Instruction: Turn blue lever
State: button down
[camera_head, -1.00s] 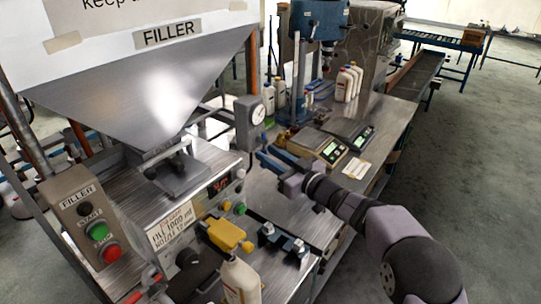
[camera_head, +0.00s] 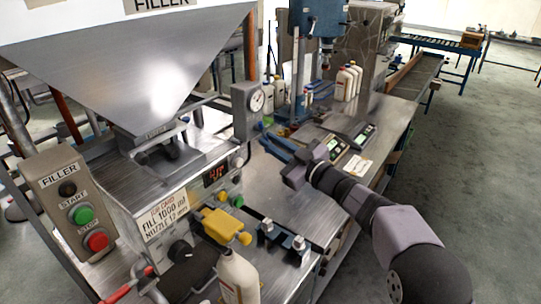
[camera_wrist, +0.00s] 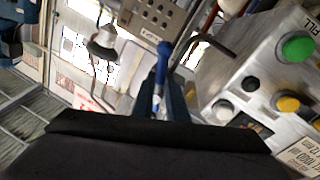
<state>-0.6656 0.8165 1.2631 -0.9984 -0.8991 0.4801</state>
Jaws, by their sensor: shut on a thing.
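The blue lever (camera_wrist: 162,62) shows in the wrist view as a slim blue bar rising between my fingers. My gripper (camera_wrist: 164,100) is shut on its lower part. In the head view my gripper (camera_head: 268,141) reaches left beside the filler, close to the gauge. The lever cannot be made out clearly there, as the fingers and lever are both blue and small.
The filler's control panel (camera_head: 215,175) and yellow piece (camera_head: 222,224) stand left of my gripper. A round gauge (camera_head: 257,100) is just above it. Two scales (camera_head: 332,148) lie behind. A white bottle (camera_head: 238,275) stands in front. Bare metal table (camera_head: 290,215) lies below.

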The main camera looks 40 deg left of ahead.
jog(key=shift+w+r+n+g+y+b, duration=0.3)
jog(key=shift+w+r+n+g+b, duration=0.4)
jog(key=shift+n, duration=2)
jog(key=shift+w+r+n+g+y+b, duration=0.25)
jog(key=shift+n+g+b, duration=0.45)
jog(key=shift+n, duration=2)
jog(key=shift+w+r+n+g+y+b, duration=0.45)
jog(key=shift+n+b, duration=0.5)
jog(key=shift+n, duration=1.75)
jog(key=shift+r, duration=0.1)
jog(key=c, duration=1.7)
grip_release()
jog(key=shift+c, duration=0.2)
jog(key=shift+d, duration=0.1)
